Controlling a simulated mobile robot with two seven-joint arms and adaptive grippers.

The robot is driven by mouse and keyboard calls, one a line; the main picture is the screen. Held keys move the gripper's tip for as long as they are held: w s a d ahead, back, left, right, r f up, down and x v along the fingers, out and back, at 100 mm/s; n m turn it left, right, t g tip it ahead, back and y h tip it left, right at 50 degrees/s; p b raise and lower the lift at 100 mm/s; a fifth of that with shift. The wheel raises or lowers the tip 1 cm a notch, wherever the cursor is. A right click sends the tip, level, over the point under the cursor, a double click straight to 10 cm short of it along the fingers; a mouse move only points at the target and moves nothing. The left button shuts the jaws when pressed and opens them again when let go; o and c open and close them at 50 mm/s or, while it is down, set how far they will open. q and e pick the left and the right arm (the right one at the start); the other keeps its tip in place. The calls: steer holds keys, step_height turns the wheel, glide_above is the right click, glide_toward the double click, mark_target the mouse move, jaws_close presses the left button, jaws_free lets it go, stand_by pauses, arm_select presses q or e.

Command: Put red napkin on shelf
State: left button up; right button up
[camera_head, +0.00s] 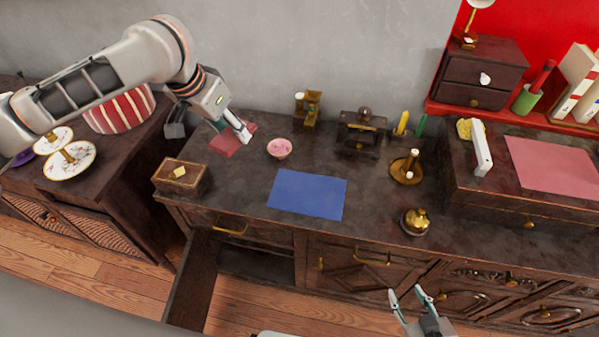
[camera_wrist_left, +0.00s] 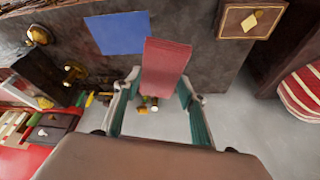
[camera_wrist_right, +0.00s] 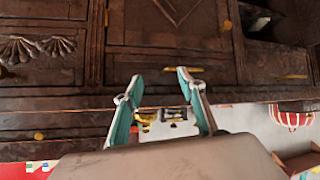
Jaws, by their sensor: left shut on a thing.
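The red napkin (camera_head: 230,145), a small flat folded piece, is held by my left gripper (camera_head: 241,131) over the back left of the dark cabinet top (camera_head: 240,185). In the left wrist view the red napkin (camera_wrist_left: 166,62) sticks out beyond the fingertips. The red shelf (camera_head: 500,117) runs along the red wall at the upper right, with a small drawer box and books on it. My right gripper (camera_head: 407,293) is open and empty in front of the cabinet doors, and its spread fingers show in the right wrist view (camera_wrist_right: 160,85).
A pink bowl (camera_head: 279,148) stands close right of the napkin. A wooden box (camera_head: 181,177), blue mat (camera_head: 308,194), gold bell (camera_head: 415,221) and candle holder (camera_head: 406,172) share the top. A pinkish-red mat (camera_head: 555,165) lies on the raised right section. A drawer (camera_head: 193,280) is open below.

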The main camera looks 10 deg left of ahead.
arm_select(q)
steer(key=w+a+f+m+g+h+b, duration=0.1)
steer(key=w+f+m+b, duration=0.2)
steer(key=w, duration=0.2)
steer(key=w+a+f+m+h+b, duration=0.1)
steer(key=w+f+m+b, duration=0.15)
steer(key=w, duration=0.25)
steer(key=b, duration=0.5)
glide_above(255, 172)
steer(key=s+a, duration=0.1)
step_height(255, 172, down, 14)
steer(key=shift+f, duration=0.5)
step_height(255, 172, down, 4)
steer(key=shift+s+f+b, duration=0.1)
steer(key=shift+f+b, duration=0.15)
steer(key=shift+b, duration=0.85)
steer(key=shift+f, duration=0.2)
steer(key=shift+r, duration=0.15)
arm_select(e)
step_height(255, 172, down, 9)
steer(key=shift+w+a+n, duration=0.4)
steer(key=shift+a, duration=0.05)
